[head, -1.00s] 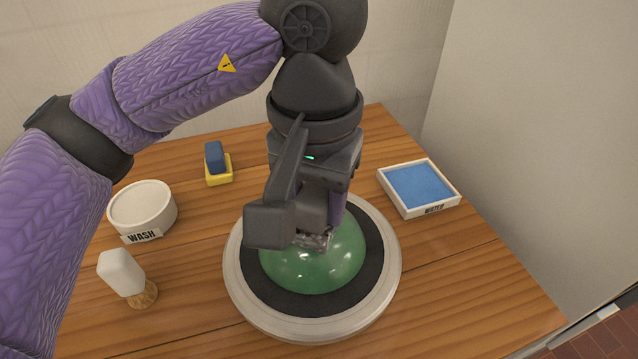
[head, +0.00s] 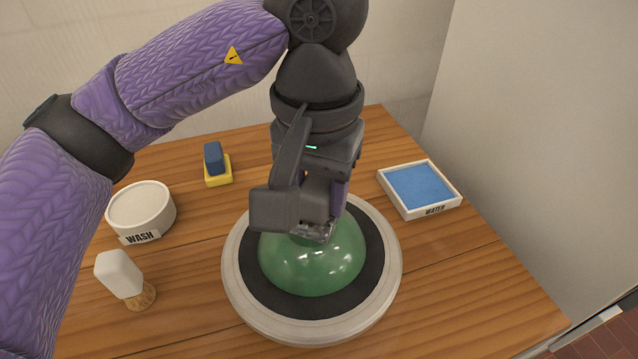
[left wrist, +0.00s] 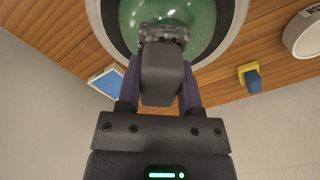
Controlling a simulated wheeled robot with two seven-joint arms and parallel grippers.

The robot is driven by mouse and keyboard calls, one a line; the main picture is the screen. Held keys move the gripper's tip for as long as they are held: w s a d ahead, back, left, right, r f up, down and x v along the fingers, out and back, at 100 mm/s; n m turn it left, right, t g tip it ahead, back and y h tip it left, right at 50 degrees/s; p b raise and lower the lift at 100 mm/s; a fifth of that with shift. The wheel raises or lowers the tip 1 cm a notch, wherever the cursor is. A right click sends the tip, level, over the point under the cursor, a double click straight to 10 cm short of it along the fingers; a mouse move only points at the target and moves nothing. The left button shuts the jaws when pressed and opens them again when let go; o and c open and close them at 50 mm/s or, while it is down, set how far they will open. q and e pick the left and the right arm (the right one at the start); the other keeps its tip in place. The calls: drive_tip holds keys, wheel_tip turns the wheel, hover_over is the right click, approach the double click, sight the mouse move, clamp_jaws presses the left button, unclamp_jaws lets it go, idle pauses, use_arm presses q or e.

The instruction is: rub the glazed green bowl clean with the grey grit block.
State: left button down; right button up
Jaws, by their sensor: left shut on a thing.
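The glazed green bowl (head: 318,265) sits dome side up in the middle of a round pale turntable with a dark pad (head: 265,285). My left gripper (head: 318,220) is over the bowl's top, pointing down. It is shut on the grey grit block (head: 313,233), whose speckled lower part is at the upper side of the dome and appears to touch it. In the left wrist view the speckled block (left wrist: 163,33) shows against the green bowl (left wrist: 200,20), with a dark grey body between my purple fingers. The contact face is hidden. My right gripper is not in view.
A white round WASH tub (head: 141,208) and a white-headed brush (head: 122,275) stand at the left. A blue and yellow block (head: 216,165) lies behind. A tray of blue WATER (head: 418,188) is at the right, near the wall. The front right of the wooden table is clear.

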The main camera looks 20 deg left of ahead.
use_arm(q)
drive_tip(key=shift+s, duration=0.65)
drive_tip(key=shift+w, duration=0.1)
drive_tip(key=shift+w+r, duration=0.1)
drive_tip(key=shift+w, duration=0.7)
drive_tip(key=shift+s, duration=1)
